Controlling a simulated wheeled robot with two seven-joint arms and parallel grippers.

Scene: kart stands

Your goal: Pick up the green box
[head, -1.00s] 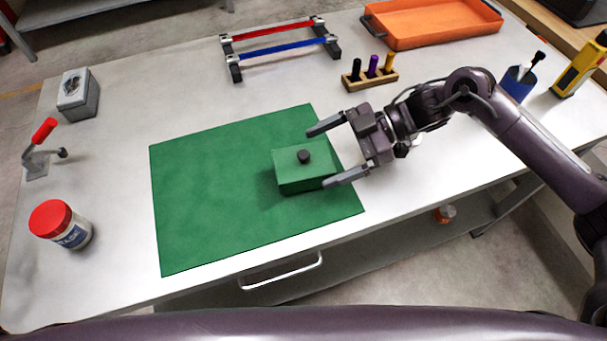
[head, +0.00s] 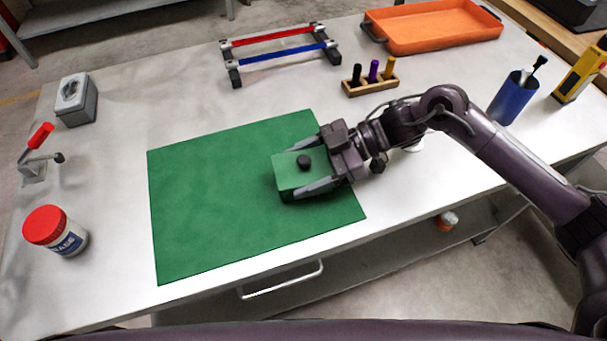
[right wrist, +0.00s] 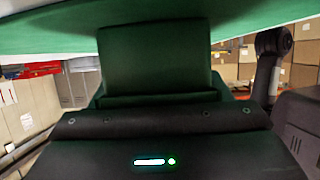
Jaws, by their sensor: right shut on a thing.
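The green box (head: 289,177) with a black knob on its top sits on the green mat (head: 200,200), towards the mat's right side. My right gripper (head: 308,172) reaches in from the right with a finger along each side of the box and is shut on it. In the right wrist view the box (right wrist: 153,58) fills the middle just beyond the gripper body, and the fingers cannot be made out there. I cannot tell any gap between box and mat. My left gripper is not in view.
Left of the mat stand a red-lidded jar (head: 55,232), a red-handled clamp (head: 36,155) and a grey box (head: 76,99). Behind are a rack with red and blue bars (head: 280,50), a pen block (head: 370,78) and an orange tray (head: 435,28). A blue cup (head: 512,98) stands right.

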